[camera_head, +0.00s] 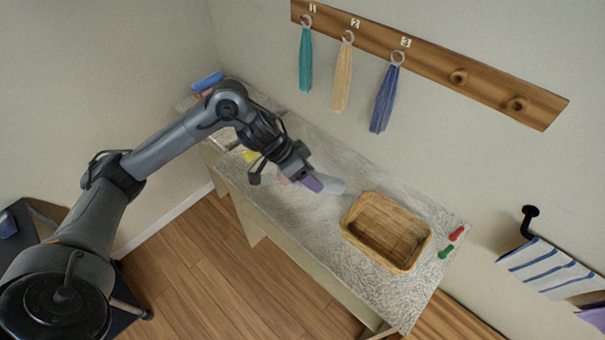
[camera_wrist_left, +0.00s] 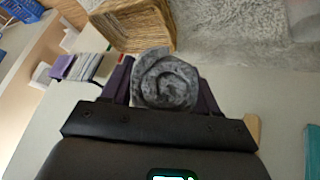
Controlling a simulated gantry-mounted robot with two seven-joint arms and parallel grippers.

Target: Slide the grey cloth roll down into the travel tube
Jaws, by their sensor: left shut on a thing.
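My left gripper (camera_head: 312,183) is over the middle of the speckled grey counter, left of the basket. In the left wrist view its dark fingers (camera_wrist_left: 165,88) are shut on the grey cloth roll (camera_wrist_left: 165,80), with the roll's spiral end facing the camera. In the head view a pale grey shape (camera_head: 332,186) shows just beyond the fingertips; I cannot tell whether it is the roll or part of the travel tube. I cannot make out the tube for sure in either view. My right gripper is not in view.
A wicker basket (camera_head: 346,222) stands on the counter (camera_head: 292,216), with red (camera_head: 456,233) and green (camera_head: 446,252) small items at its right. Teal, cream and blue cloths hang from numbered pegs on the wall. Striped cloth (camera_head: 550,270) hangs from a rail at right.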

